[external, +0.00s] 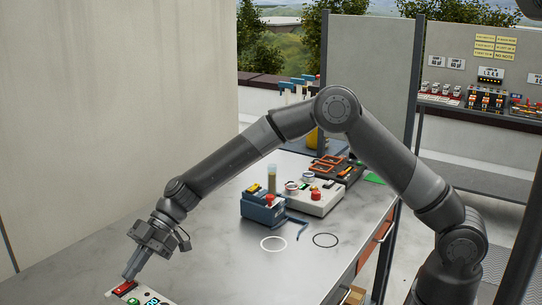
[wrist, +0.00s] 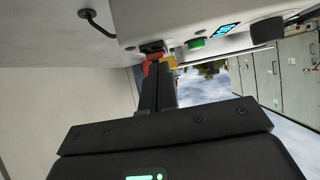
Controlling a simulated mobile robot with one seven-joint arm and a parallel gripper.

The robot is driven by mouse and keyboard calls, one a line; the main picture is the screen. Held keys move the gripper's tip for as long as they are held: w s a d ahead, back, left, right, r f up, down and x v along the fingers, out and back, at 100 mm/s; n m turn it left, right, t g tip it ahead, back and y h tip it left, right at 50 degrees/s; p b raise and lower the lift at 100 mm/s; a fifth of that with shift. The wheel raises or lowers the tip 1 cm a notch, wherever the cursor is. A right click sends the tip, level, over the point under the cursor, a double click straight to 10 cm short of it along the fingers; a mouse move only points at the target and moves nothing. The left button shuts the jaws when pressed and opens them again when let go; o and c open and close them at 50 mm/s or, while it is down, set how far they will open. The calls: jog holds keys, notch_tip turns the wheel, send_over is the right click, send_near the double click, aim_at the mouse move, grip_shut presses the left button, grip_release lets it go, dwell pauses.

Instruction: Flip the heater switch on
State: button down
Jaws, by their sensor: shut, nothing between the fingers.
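A pale control panel shows at the bottom left of the external view, with a red rocker switch (external: 125,287), a green button (external: 134,301) and a small display with blue digits (external: 152,302). My gripper (external: 129,276) is shut and empty, its fingertips at or just above the red switch. In the wrist view my shut fingers (wrist: 158,70) point at the panel (wrist: 190,14). The red part (wrist: 154,57) shows at the fingertips, partly hidden, with the green button (wrist: 196,43) to its right. I cannot tell whether the fingertips touch the switch or which way it is set.
A blue box (external: 263,210), a white box with a red button (external: 316,197) and two rings, one white (external: 273,243) and one black (external: 325,240), lie on the grey table (external: 215,225). A tall pale wall (external: 110,110) stands at the left. The table between the panel and the rings is clear.

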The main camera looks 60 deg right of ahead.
jog(key=shift+d+f+y, duration=0.3)
jog(key=shift+f+y, duration=0.2)
jog(key=shift+f, duration=0.05)
jog(key=shift+a+r, duration=0.1)
jog(key=shift+r, duration=0.1)
jog(key=shift+r, duration=0.7)
jog(key=shift+r, duration=0.3)
jog(key=v, duration=1.1)
jog(key=shift+r, duration=0.4)
